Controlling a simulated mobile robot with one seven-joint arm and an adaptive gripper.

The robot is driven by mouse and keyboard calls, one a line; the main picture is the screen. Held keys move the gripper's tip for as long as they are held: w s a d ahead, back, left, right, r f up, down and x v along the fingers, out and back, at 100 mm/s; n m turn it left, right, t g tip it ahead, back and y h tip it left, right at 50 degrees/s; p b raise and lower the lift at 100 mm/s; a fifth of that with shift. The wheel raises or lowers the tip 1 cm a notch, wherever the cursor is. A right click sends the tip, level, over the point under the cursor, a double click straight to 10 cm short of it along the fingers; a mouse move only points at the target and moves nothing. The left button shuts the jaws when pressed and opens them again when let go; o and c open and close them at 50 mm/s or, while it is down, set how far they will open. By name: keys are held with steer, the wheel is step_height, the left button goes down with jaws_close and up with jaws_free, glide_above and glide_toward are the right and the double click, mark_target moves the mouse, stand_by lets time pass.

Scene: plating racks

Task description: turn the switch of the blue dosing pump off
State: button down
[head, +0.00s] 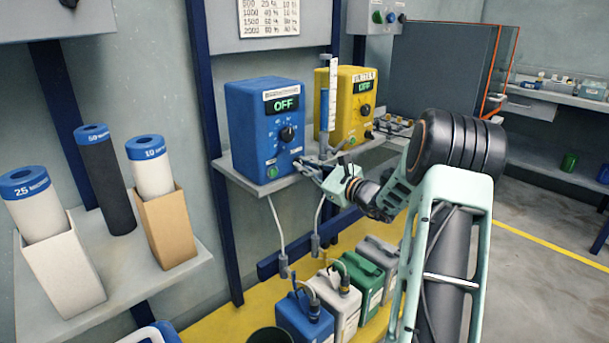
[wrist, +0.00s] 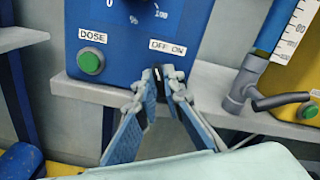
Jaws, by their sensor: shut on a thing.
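The blue dosing pump (head: 255,150) stands on a grey wall shelf; its display reads OFF in green. Its front fills the top of the wrist view (wrist: 120,60), with a green DOSE button (wrist: 91,62) at left and an OFF ON label (wrist: 168,48) at right. Just below that label is the small dark switch (wrist: 158,74) with a pale mark. My gripper (wrist: 159,79) is shut on the switch, one fingertip on each side. In the head view my gripper (head: 303,165) is at the pump's lower right front, and the switch is hidden there.
A yellow pump (head: 352,126) stands close to the right, also reading OFF, with a measuring tube (head: 326,95) between the pumps. The grey shelf (head: 255,188) runs beneath them. Several canisters (head: 300,318) stand below.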

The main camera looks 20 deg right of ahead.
steer(key=shift+f+n+b, duration=0.1)
steer(key=shift+n+b, duration=0.4)
steer(key=shift+b, duration=0.05)
steer(key=c, duration=2)
jaws_free()
steer(key=shift+c, duration=0.2)
steer(key=v, duration=1.2)
